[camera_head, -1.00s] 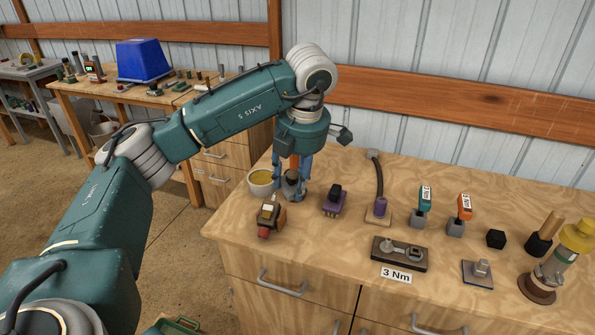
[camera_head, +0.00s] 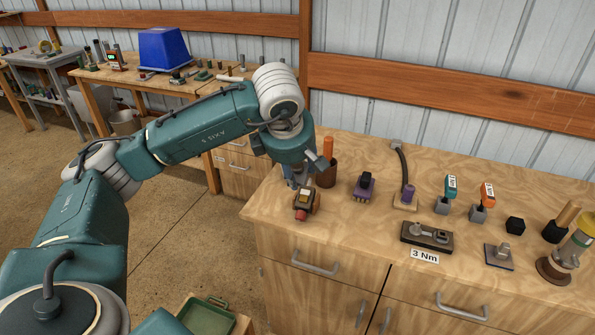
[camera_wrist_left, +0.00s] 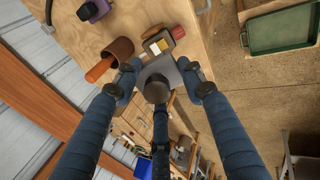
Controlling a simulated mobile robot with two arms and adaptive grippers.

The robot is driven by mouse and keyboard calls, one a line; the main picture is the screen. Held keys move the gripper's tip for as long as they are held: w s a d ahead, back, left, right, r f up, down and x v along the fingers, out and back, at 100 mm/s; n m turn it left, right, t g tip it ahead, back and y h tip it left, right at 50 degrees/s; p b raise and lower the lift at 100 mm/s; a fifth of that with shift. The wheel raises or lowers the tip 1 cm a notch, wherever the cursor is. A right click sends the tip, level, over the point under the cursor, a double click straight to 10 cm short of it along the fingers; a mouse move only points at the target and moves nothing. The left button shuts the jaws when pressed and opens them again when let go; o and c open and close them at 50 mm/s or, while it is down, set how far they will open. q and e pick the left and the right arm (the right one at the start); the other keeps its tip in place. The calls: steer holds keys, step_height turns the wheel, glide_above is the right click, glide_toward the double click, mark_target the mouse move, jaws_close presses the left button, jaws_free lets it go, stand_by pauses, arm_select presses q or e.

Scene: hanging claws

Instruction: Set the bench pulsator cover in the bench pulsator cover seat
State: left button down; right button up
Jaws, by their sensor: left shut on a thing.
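My left gripper (camera_head: 293,178) is over the left end of the bench. In the left wrist view its fingers (camera_wrist_left: 160,78) are shut on a grey piece with a dark round knob (camera_wrist_left: 155,88), which I take to be the pulsator cover. In the head view the piece is mostly hidden by the gripper. A brown-and-black device with a pale label and red end (camera_head: 306,203) lies just in front of the gripper; it also shows in the wrist view (camera_wrist_left: 158,43). I cannot tell which thing is the cover seat. My right gripper is not in view.
A brown cup with an orange-handled tool (camera_head: 326,174) stands close right of the gripper. A purple block with a black top (camera_head: 364,187) and a torque plate (camera_head: 427,238) are farther right. A green tray (camera_head: 207,315) is below the bench's front left. Bare wood lies between.

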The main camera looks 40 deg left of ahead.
mark_target(304, 196)
arm_select(q)
steer(key=b+x, duration=0.2)
steer(key=x, duration=0.1)
steer(key=shift+s, duration=0.15)
steer(key=shift+b+x, duration=2.9)
steer(key=shift+x, duration=1.6)
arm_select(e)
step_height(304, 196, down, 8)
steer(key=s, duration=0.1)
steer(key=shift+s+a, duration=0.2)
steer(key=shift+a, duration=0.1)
arm_select(q)
steer(key=shift+d, duration=0.1)
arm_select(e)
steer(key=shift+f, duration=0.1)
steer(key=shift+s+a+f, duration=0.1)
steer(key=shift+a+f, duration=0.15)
arm_select(q)
steer(key=shift+f+b, duration=0.1)
steer(key=shift+b, duration=0.2)
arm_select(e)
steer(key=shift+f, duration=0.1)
arm_select(q)
steer(key=shift+b+x, duration=0.65)
steer(key=shift+x, duration=0.4)
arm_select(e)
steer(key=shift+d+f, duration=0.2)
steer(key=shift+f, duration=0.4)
